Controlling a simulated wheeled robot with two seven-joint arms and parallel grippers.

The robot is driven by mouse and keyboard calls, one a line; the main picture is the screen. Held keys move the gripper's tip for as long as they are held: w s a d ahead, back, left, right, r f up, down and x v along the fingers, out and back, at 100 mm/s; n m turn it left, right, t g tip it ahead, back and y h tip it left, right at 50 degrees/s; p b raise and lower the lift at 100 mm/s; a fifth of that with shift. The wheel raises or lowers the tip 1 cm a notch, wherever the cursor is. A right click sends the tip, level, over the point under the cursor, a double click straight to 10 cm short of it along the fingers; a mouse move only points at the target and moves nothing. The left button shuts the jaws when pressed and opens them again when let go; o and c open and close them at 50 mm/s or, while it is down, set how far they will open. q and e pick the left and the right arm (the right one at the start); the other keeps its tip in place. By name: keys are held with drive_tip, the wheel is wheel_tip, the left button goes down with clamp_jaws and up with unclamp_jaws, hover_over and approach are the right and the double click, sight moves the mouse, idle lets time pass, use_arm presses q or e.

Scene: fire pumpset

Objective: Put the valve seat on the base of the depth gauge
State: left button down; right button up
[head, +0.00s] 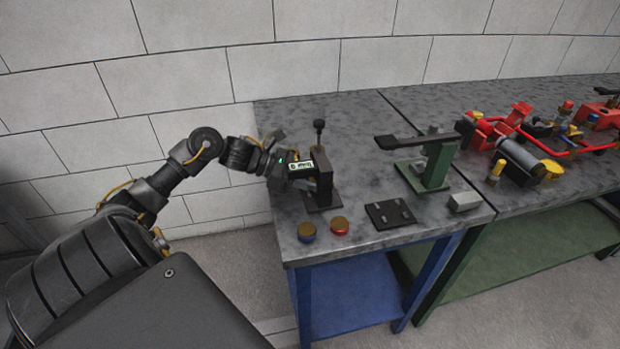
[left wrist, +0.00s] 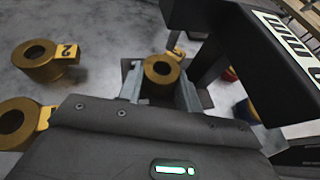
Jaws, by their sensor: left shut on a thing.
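My left gripper (head: 287,177) is at the depth gauge (head: 324,165), beside its column and display. In the left wrist view the gripper (left wrist: 160,88) is shut on a brass ring-shaped valve seat (left wrist: 162,70), its hole facing up and a tag on its far side. The gauge's dark base (left wrist: 205,98) shows around the fingers, under the held seat. I cannot tell whether the seat touches it. The gauge's dark arm (left wrist: 205,15) and display (left wrist: 285,40) are close on the right. The base also shows in the head view (head: 322,203). My right gripper is not in view.
Two other tagged brass rings (left wrist: 40,62) (left wrist: 14,122) stand left of the gripper. A blue-sided disc (head: 306,234) and a red-sided disc (head: 339,226) lie near the front edge. A black plate (head: 391,214), green stand (head: 434,165) and grey block (head: 463,201) are further right.

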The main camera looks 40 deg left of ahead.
use_arm(q)
drive_tip(key=shift+f, duration=0.15)
drive_tip(key=c, duration=0.9)
unclamp_jaws()
drive_tip(key=shift+c, duration=0.2)
